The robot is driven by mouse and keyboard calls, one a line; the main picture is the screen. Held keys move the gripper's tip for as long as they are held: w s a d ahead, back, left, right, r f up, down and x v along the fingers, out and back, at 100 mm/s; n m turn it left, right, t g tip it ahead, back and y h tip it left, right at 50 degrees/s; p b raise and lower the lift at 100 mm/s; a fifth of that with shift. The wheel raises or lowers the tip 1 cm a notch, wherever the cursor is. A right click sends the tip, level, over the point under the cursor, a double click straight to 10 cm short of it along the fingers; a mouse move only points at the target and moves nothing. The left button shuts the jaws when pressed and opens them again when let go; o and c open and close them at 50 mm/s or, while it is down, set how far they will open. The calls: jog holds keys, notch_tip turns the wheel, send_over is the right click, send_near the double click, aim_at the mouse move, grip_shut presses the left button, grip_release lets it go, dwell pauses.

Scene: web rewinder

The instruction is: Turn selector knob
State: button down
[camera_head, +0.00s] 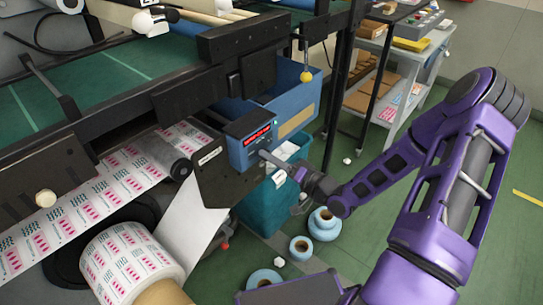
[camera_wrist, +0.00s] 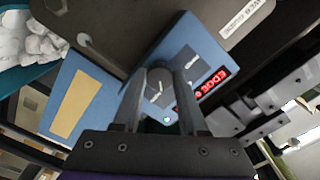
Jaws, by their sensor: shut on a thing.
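A blue control box (camera_head: 250,140) with a red lit display hangs at the rewinder's side, and it fills the middle of the wrist view (camera_wrist: 185,45). The display (camera_wrist: 212,82) shows red letters starting with EDGE. The round grey selector knob (camera_wrist: 158,92) sits on the box face, with a pale pointer line on it. My gripper (camera_wrist: 160,73) is shut on the knob, one finger at each side. In the head view my gripper (camera_head: 268,157) reaches the box's face from the right and hides the knob.
A printed label roll (camera_head: 125,262) and web lie at the left. A teal bin (camera_head: 270,205) stands under the box. Several blue rolls (camera_head: 323,224) lie on the green floor. A grey cart (camera_head: 400,70) stands behind.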

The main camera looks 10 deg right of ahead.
dwell(0.6)
jog(key=shift+c, duration=2.2)
grip_release()
jog(key=v, duration=1.7)
jog(key=shift+s, duration=0.15)
jog(key=shift+d, duration=0.1)
